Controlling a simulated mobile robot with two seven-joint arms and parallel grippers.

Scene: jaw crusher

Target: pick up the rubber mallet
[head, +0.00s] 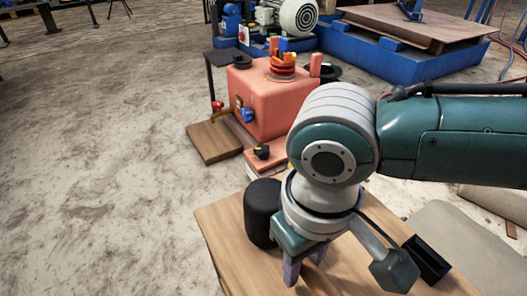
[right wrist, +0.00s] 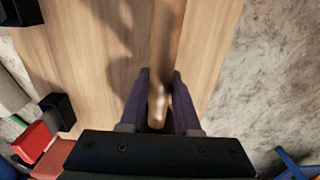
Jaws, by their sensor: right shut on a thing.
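The mallet's wooden handle (right wrist: 167,35) runs from the top of the right wrist view down between my right gripper's fingers. My right gripper (right wrist: 161,78) is shut on this handle, with one finger on each side. In the head view my right gripper (head: 304,268) points down over the wooden tabletop, and the handle is hidden. A thick black cylinder (head: 263,213) beside the gripper looks like the mallet's rubber head. Its join to the handle is hidden. I cannot tell whether the mallet touches the tabletop. My left gripper is not in view.
The wooden tabletop (head: 222,222) lies below. A black open box (head: 428,259) stands to the right. A salmon-red machine (head: 270,97) stands beyond, with a small wooden board (head: 212,142) at its left. Blue-framed machinery (head: 385,58) is farther back. The floor at left is clear.

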